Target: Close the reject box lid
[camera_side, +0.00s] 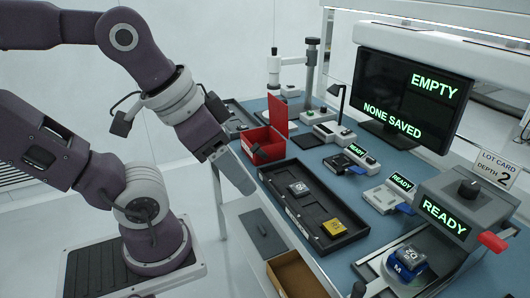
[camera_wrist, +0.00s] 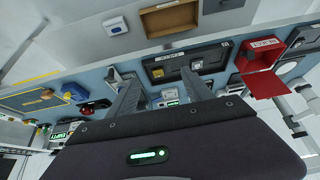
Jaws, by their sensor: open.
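The red reject box (camera_side: 263,147) stands on the blue bench left of the black tray in the side view. Its red lid (camera_side: 279,116) is open, standing up from the box's far edge. In the wrist view the box (camera_wrist: 259,55) is at the right, with its lid (camera_wrist: 268,84) swung out toward the bottom of the picture. My gripper (camera_side: 244,184) is in front of the bench's near edge in the side view, close to the box and apart from it. In the wrist view my gripper (camera_wrist: 149,70) has its two fingers spread with nothing between them.
A long black tray (camera_side: 300,210) with a grey chip (camera_side: 299,188) and a yellow one (camera_side: 334,227) lies right of the box. Testers with READY displays, a monitor (camera_side: 411,95) and a press stand (camera_side: 312,62) line the bench. A brown open bin (camera_side: 293,272) sits below the front edge.

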